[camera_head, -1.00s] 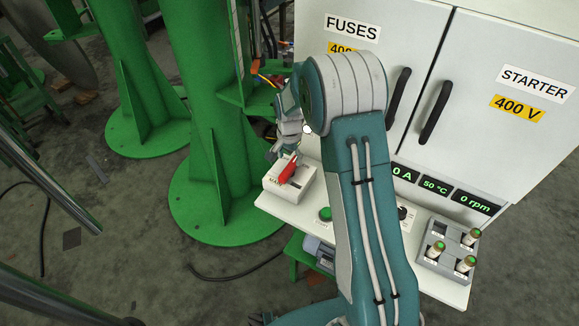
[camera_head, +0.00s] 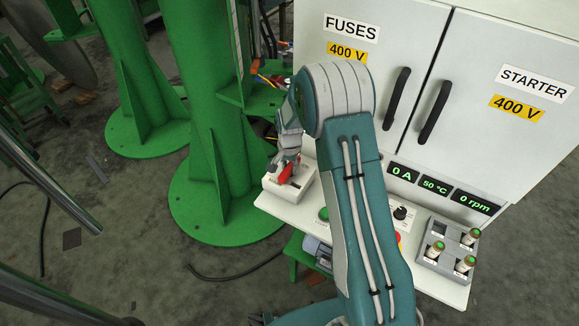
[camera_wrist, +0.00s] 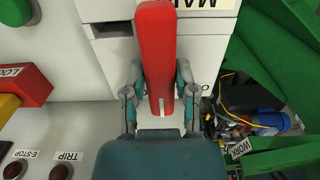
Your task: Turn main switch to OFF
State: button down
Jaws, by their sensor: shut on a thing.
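The main switch is a white box (camera_head: 296,190) at the left end of the panel shelf, with a red handle (camera_head: 286,173). In the wrist view the red handle (camera_wrist: 156,55) runs up the middle of the picture, in front of the white switch box (camera_wrist: 108,55) and a partly hidden "MA..." label. My gripper (camera_wrist: 160,105) has one finger on each side of the handle and is shut on it. In the head view my gripper (camera_head: 288,158) is at the handle from above, partly hidden by my arm. The switch position markings are mostly hidden.
The cabinet (camera_head: 385,60) with FUSES and STARTER doors stands behind the shelf. A green button (camera_head: 324,214), a knob (camera_head: 400,213) and a fuse holder (camera_head: 446,252) are to the right. A green column (camera_head: 205,120) stands close on the left.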

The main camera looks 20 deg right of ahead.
jog(key=shift+n, duration=0.4)
jog(key=n, duration=1.2)
jog(key=shift+n, duration=2.4)
jog(key=shift+c, duration=2)
grip_release()
jog(key=shift+w, duration=0.1)
jog(key=shift+a, duration=0.1)
